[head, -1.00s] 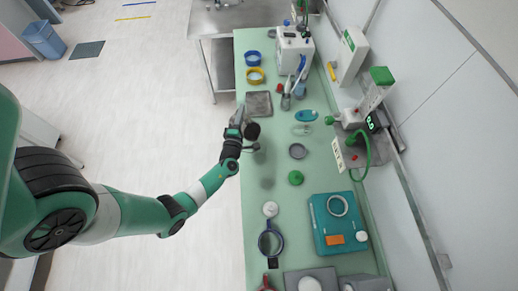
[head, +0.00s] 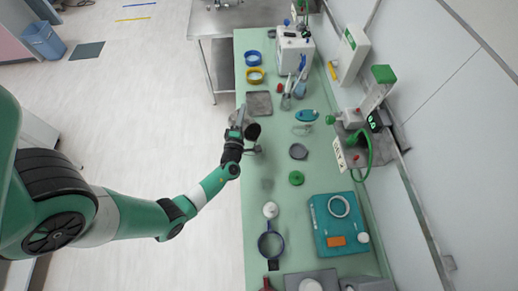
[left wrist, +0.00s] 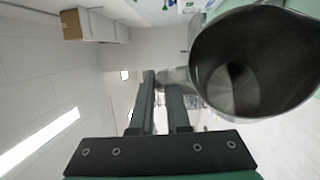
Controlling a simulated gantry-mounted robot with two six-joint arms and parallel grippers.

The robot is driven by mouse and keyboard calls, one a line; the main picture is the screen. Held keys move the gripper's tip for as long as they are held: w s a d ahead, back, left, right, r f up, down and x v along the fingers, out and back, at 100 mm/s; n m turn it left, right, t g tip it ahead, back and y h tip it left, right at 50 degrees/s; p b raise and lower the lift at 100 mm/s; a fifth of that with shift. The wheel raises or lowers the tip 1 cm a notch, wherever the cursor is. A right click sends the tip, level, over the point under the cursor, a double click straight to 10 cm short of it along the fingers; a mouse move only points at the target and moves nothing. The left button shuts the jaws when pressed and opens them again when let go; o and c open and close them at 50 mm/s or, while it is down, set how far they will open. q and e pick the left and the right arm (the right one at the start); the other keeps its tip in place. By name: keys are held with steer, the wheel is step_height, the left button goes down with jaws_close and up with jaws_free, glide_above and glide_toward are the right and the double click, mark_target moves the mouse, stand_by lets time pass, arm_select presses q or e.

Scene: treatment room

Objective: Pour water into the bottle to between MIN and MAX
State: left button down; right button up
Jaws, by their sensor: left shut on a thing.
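My left gripper (head: 237,131) is over the left edge of the green counter. It is shut on a grey metal jug (head: 252,132), whose dark open mouth shows. In the left wrist view the jug (left wrist: 225,88) fills the upper right, with its mouth towards the camera and its inside dark. I cannot make out any water in it. A clear vessel (head: 302,130), perhaps the bottle, is on the counter to the right of the jug, apart from it. Its MIN and MAX marks are too small to read. My right gripper is not in view.
A grey disc (head: 298,151) and a green cap (head: 296,178) are on the counter (head: 330,165). A teal dish (head: 307,115) is behind the clear vessel. A wall unit with a green hose (head: 368,160) is at the right. A teal case (head: 325,235) stands nearer the front.

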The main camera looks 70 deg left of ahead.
mark_target(238, 110)
arm_select(q)
steer(key=shift+w+d+r+m+t+y+b, duration=0.15)
steer(key=shift+d+r+m+t+y+b, duration=0.2)
steer(key=shift+d+m+b, duration=0.15)
stand_by(1.7)
steer(key=shift+d+r, duration=0.1)
steer(key=shift+d, duration=0.15)
stand_by(0.5)
steer(key=shift+a+r, duration=0.1)
steer(key=shift+a, duration=0.1)
steer(key=a+n+h+p, duration=0.1)
steer(key=p, duration=0.1)
steer(key=a+n+g+p, duration=0.1)
steer(key=p, duration=0.1)
steer(key=s+a+n+g+h+p, duration=0.1)
steer(key=a+p, duration=0.1)
steer(key=p, duration=0.1)
steer(key=shift+f+h, duration=0.35)
steer(key=f, duration=0.1)
steer(key=f+h, duration=0.1)
steer(key=shift+a+f+n, duration=0.3)
steer(key=shift+a+n, duration=0.1)
steer(key=shift+f, duration=0.1)
steer(key=shift+s+a+f+n+h, duration=0.1)
steer(key=shift+a+f+n+h, duration=0.2)
steer(key=shift+f, duration=0.1)
